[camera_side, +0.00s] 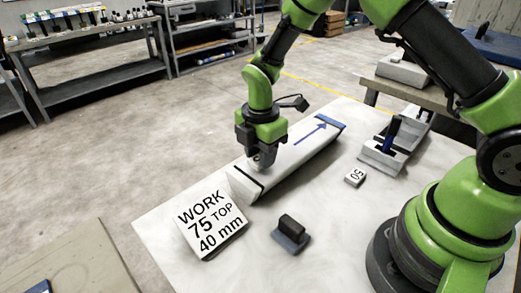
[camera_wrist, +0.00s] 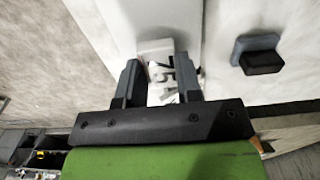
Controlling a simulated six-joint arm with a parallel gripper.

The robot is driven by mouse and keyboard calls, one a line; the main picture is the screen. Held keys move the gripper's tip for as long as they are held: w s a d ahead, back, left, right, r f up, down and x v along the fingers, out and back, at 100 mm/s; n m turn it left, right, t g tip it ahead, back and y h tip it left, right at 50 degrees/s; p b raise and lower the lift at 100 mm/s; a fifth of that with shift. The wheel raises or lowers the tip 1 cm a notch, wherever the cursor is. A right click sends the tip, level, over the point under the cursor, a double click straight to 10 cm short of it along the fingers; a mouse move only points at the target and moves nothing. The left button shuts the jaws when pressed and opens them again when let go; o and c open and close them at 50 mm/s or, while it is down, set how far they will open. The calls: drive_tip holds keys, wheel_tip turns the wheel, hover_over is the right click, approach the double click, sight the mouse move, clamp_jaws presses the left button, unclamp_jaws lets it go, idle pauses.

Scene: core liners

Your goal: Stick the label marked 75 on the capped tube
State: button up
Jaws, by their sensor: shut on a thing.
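The tube (camera_side: 300,152) is a long white piece lying across the table, with a blue arrow, a blue far end and a black band near its near end. My gripper (camera_side: 262,164) is over the tube's near part, pointing down. In the wrist view, my gripper (camera_wrist: 160,82) is shut on a small white label piece (camera_wrist: 158,62) marked 75, with a further letter partly visible. The tube (camera_wrist: 155,14) shows as a pale surface beyond it. I cannot tell whether the label touches the tube.
A card (camera_side: 212,222) reads WORK 75 TOP 40 mm. A dark block with a handle (camera_side: 291,233) stands in front of the tube. A small block marked 50 (camera_side: 355,177) lies right of it. A grey holder (camera_side: 383,158) with a blue item stands behind.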

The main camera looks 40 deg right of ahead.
drive_tip(key=shift+f, duration=0.75)
drive_tip(key=o, duration=1.4)
drive_tip(key=shift+r, duration=0.1)
drive_tip(key=shift+r, duration=3.4)
